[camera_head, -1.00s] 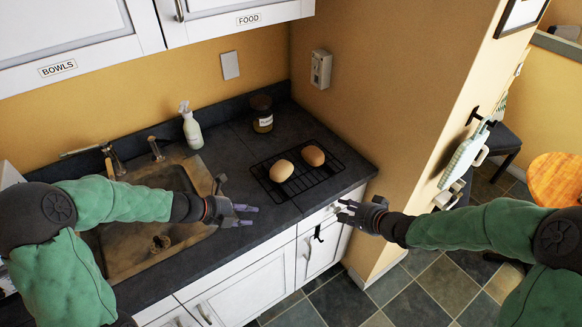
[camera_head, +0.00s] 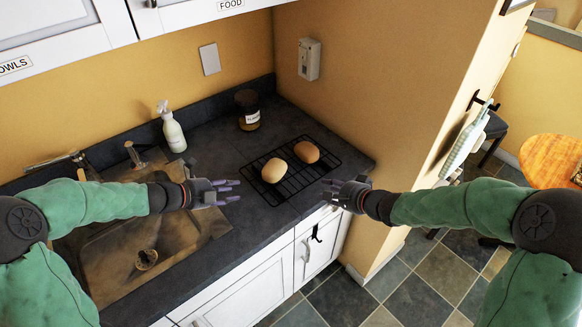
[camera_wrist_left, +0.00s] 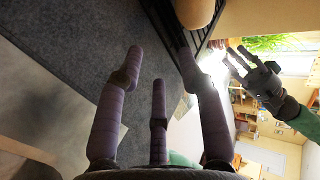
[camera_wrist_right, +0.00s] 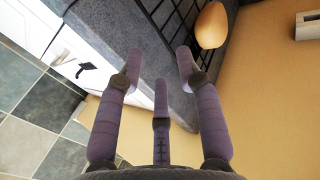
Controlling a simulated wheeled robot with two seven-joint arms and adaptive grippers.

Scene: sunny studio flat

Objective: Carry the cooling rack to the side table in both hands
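The black wire cooling rack (camera_head: 294,190) lies on the dark counter near its right end, with two bread rolls on it, a paler one (camera_head: 274,170) and a browner one (camera_head: 307,152). My left gripper (camera_head: 232,192) is open just left of the rack, fingers pointing at it, apart from it. My right gripper (camera_head: 332,190) is open near the rack's front right side, by the counter's front edge. The rack's bars also show in the left wrist view (camera_wrist_left: 192,60) and in the right wrist view (camera_wrist_right: 183,32), beyond open fingers. Neither gripper holds anything.
A sink (camera_head: 110,262) lies left of the rack. A spray bottle (camera_head: 173,128) and a dark jar (camera_head: 248,112) stand at the back of the counter. A wall bounds the counter's right end. A round wooden table (camera_head: 552,160) stands at the far right beyond it.

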